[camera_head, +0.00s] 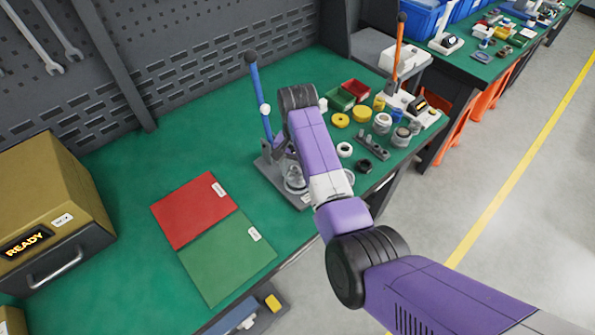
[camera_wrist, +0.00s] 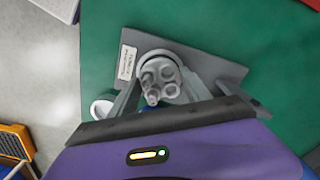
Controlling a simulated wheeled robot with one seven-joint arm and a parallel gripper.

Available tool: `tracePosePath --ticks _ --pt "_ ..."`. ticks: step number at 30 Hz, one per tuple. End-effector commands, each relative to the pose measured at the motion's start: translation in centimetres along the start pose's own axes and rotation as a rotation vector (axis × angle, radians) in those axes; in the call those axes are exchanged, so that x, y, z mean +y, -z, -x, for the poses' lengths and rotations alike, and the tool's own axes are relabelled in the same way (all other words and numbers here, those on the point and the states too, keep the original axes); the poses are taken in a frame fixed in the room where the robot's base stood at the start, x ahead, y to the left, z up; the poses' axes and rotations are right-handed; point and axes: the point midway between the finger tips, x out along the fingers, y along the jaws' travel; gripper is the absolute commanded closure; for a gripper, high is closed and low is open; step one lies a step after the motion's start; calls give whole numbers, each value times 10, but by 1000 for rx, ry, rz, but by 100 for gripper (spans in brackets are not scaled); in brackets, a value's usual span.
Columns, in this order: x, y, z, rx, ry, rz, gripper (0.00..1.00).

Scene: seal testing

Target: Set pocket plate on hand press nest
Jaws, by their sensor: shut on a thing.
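The hand press with its blue lever (camera_head: 262,105) stands on the green bench, left of my arm in the head view. Its grey base (camera_wrist: 205,68) fills the middle of the wrist view, with a white label at one corner. The pocket plate (camera_wrist: 168,75), a light grey round piece with several round pockets, is between my fingers over the round nest area. My gripper (camera_wrist: 162,88) is shut on it. Whether the plate touches the nest cannot be told. The nest is mostly hidden under the plate, and my arm covers part of the press in the head view.
A red mat (camera_head: 195,208) and a green mat (camera_head: 228,258) lie left of the press. A box with a READY display (camera_head: 25,243) stands at far left. Rings, small bins and an orange-levered press (camera_head: 397,60) crowd the bench to the right. A white ring (camera_wrist: 103,108) lies close beside the base.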

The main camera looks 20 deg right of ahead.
Motion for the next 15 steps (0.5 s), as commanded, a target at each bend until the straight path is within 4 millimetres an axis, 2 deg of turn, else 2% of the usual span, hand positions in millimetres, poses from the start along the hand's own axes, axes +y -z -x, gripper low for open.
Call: tracePosePath --ticks 15 --pt "0 0 -6 0 0 0 88"
